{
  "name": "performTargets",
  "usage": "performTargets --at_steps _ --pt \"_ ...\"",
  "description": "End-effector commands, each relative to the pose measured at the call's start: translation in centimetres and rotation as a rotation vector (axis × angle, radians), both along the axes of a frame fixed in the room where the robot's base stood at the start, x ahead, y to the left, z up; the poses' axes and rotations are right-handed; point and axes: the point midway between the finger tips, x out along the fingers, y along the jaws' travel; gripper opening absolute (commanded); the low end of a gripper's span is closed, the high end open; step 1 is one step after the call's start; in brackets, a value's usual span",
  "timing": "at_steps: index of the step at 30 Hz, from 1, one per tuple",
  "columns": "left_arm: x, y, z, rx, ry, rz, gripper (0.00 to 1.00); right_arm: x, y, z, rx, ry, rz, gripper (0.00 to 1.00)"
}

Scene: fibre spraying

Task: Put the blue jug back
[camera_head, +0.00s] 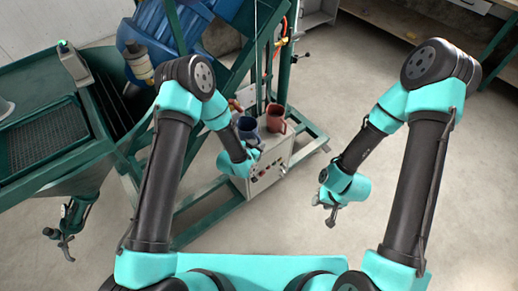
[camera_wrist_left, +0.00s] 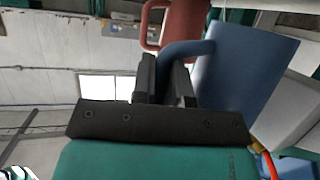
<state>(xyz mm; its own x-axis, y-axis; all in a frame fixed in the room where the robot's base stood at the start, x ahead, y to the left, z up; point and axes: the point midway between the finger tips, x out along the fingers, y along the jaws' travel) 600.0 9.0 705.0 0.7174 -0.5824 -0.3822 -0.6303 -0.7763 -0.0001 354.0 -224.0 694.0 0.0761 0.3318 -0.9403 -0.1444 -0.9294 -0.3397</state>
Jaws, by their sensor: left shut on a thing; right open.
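The blue jug (camera_head: 246,129) is at the white control box in the middle of the head view. It also shows large at the right of the left wrist view (camera_wrist_left: 243,72), with its handle between the fingers. My left gripper (camera_head: 259,150) is shut on this handle; the fingers (camera_wrist_left: 167,82) show close up in the wrist view. I cannot tell whether the jug's base touches the box top. My right gripper (camera_head: 330,212) is open and empty over bare floor.
A red jug (camera_head: 275,118) stands close beside the blue one, to its right, and shows behind it in the wrist view (camera_wrist_left: 187,25). The white control box (camera_head: 268,172) has knobs on its front. Green machine frames stand left and behind. The floor at right is clear.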

Motion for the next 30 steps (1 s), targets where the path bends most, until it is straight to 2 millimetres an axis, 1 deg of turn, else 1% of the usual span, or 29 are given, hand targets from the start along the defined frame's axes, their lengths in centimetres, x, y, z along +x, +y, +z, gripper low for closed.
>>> performTargets --at_steps 6,8,10,15,18,30 --pt "0.0 0.0 0.0 -0.001 -0.001 0.000 0.00 0.0 0.0 0.0 0.000 0.000 0.000 0.43" --pt "0.3 0.0 0.0 0.000 -0.002 0.001 0.00 0.0 0.0 0.0 0.000 0.000 0.000 0.43" --pt "1.0 0.1 0.0 0.000 -0.004 0.002 0.00 0.0 0.0 0.0 0.000 0.000 0.000 0.43" --pt "0.8 0.1 -2.6 0.000 0.001 0.001 0.00 0.0 0.0 0.0 0.000 0.000 0.000 0.43" --pt "0.8 0.0 -3.5 0.001 0.001 0.000 0.00 0.0 0.0 0.0 0.000 0.000 0.000 0.43" --pt "0.8 0.0 -3.8 0.000 -0.002 0.001 0.00 0.0 0.0 0.0 0.000 0.000 0.000 0.43"
